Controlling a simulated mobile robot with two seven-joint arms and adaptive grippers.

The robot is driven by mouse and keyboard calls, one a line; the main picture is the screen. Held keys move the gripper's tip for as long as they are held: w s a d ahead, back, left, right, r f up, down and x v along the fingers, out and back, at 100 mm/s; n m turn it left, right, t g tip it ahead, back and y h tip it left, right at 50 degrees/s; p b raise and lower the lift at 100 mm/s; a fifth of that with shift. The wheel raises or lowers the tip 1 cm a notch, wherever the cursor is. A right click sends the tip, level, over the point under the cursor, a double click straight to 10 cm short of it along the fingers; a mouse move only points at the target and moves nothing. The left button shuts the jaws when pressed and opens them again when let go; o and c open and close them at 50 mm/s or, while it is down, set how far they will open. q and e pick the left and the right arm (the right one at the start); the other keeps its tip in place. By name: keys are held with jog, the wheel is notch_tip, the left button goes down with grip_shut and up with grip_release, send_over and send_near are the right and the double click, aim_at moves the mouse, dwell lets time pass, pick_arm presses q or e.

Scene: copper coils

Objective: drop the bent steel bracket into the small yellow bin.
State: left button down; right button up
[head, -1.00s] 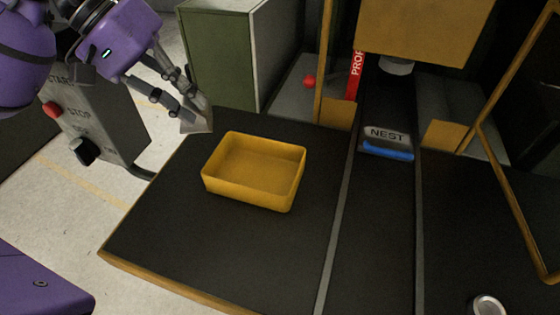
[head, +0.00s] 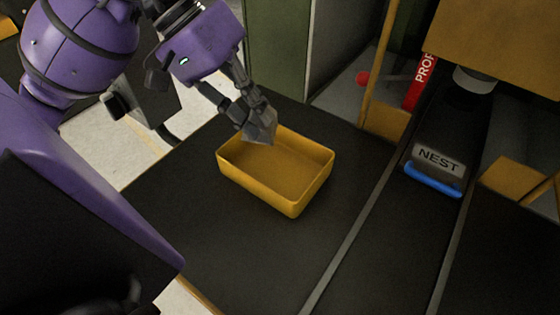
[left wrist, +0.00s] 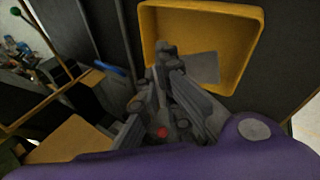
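The small yellow bin (head: 297,201) stands on the dark table, open side up and empty as far as I can see. It also shows at the top of the left wrist view (left wrist: 256,50). My left gripper (head: 255,118) is at the bin's far left rim, its tips over the opening. It is shut on a flat grey piece, the bent steel bracket (head: 263,137). In the left wrist view the bracket (left wrist: 207,68) shows beyond the fingers against the bin. The fingers hide part of it, and its bend is hard to see. My right gripper is out of view.
A NEST label (head: 438,161) with a blue strip (head: 433,179) lies right of the bin on a railed track. A yellow frame post (head: 377,70), a red sign (head: 422,82) and a green cabinet (head: 275,45) stand behind. The table around the bin is clear.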

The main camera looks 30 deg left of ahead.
pick_arm(q)
jog(key=shift+f, duration=0.5)
notch_tip(320, 180, down, 4)
jog(key=shift+f+b, duration=0.2)
jog(key=shift+b, duration=0.4)
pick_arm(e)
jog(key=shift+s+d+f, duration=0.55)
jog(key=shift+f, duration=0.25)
pick_arm(q)
jog(key=c, duration=1.9)
grip_release()
jog(key=shift+o, duration=0.2)
jog(key=v, duration=1.2)
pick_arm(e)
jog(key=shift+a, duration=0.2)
